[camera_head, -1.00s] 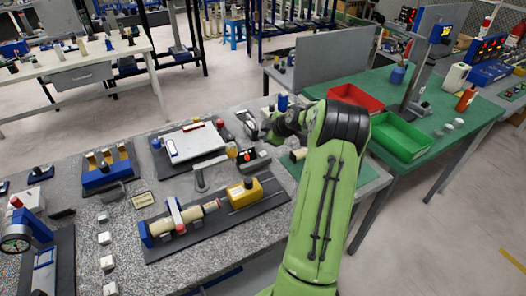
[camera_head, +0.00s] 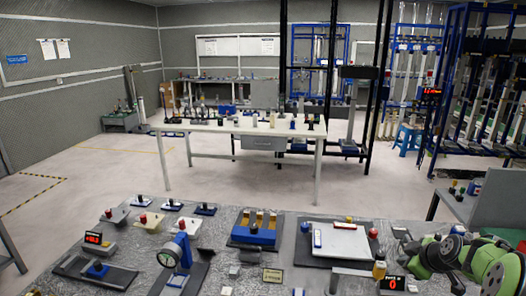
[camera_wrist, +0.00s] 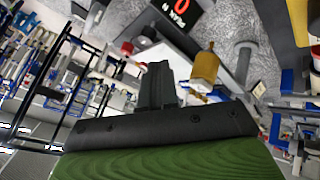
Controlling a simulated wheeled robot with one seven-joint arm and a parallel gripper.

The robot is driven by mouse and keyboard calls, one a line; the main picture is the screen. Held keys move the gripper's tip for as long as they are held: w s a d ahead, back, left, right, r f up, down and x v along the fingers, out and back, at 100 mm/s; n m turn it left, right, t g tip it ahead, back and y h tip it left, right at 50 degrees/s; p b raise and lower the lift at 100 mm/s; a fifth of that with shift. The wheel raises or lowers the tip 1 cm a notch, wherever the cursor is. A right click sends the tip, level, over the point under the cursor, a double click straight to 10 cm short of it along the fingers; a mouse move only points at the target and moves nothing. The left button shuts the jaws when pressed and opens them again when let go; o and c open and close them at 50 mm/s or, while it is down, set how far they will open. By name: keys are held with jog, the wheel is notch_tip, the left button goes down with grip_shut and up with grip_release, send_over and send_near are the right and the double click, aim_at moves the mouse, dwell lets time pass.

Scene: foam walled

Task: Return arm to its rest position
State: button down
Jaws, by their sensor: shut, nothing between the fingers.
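My green arm (camera_head: 470,258) is at the lower right of the head view, bent above the right end of the grey speckled workbench (camera_head: 215,230). Its dark end lies near the bench's right side; the fingertips are not clear there. In the wrist view my gripper (camera_wrist: 157,85) shows as dark fingers closed together above a black and green body. Nothing is held between them. A yellow bottle-like part (camera_wrist: 205,68) and a display with a red digit (camera_wrist: 180,12) show beyond the fingers, apart from them.
The bench holds a white plate fixture (camera_head: 335,242), a blue fixture with yellow parts (camera_head: 256,232), a round gauge (camera_head: 170,256) and a small red-digit display (camera_head: 392,283) near my arm. A white table (camera_head: 215,127) stands behind. Open floor lies between them and at left.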

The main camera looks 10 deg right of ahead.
jog(key=s+a+r+m+g, duration=0.1)
jog(key=s+a+r, duration=0.15)
jog(key=a, duration=0.45)
jog(key=s+a+r, duration=0.2)
jog(key=a+r, duration=0.2)
jog(key=a, duration=0.3)
jog(key=s+a+r+m+g, duration=0.1)
jog(key=s+a+r, duration=0.1)
jog(key=a+r, duration=0.35)
jog(key=s+a+f+m, duration=0.1)
jog(key=s+a+m, duration=0.1)
jog(key=s+a, duration=0.4)
jog(key=s+a+m, duration=0.3)
jog(key=s+a, duration=0.3)
jog(key=s, duration=0.8)
jog(key=shift+s+a+f+m+g, duration=0.15)
jog(key=shift+s+f+m+g, duration=0.1)
jog(key=shift+f+m+g, duration=0.1)
